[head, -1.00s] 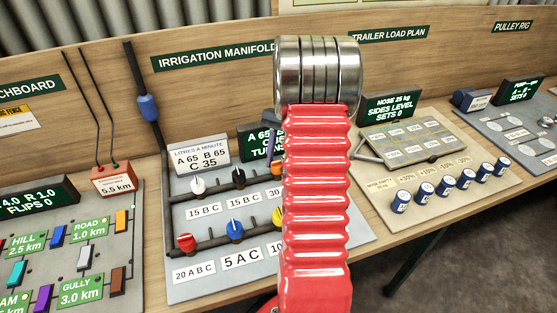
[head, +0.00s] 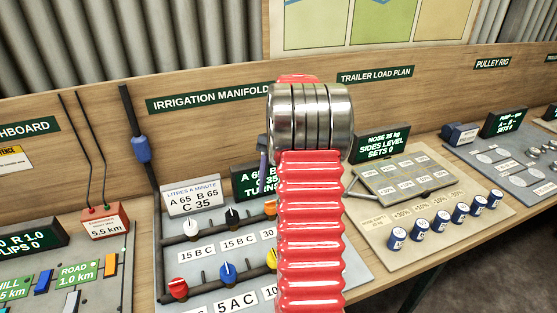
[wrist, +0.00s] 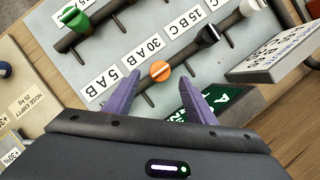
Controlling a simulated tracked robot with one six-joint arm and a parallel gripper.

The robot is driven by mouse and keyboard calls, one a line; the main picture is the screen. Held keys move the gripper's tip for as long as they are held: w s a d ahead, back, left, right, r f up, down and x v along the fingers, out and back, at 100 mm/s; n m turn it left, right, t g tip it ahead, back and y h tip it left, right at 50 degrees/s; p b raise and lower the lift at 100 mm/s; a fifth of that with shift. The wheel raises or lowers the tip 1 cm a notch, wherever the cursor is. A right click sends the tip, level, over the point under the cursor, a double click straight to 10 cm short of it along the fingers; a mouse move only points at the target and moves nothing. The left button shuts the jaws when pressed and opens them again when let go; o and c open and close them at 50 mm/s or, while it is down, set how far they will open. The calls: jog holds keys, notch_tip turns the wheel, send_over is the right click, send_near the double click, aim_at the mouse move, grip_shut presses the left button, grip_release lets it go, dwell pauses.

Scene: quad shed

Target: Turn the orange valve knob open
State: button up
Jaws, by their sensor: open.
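The orange valve knob (wrist: 160,71) sits on a dark pipe of the irrigation manifold in the wrist view, with a light pointer mark on its face. In the head view my arm hides most of the gripper.
Near the orange knob are a green knob (wrist: 75,19), a black knob (wrist: 208,34) and a white knob (wrist: 249,7). A raised display box (wrist: 262,62) stands at the right in the wrist view. A red knob (head: 178,288) and blue knob (head: 227,271) sit lower on the board.

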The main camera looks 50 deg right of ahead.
jog(key=v, duration=0.9)
jog(key=shift+d, duration=0.1)
dwell(0.4)
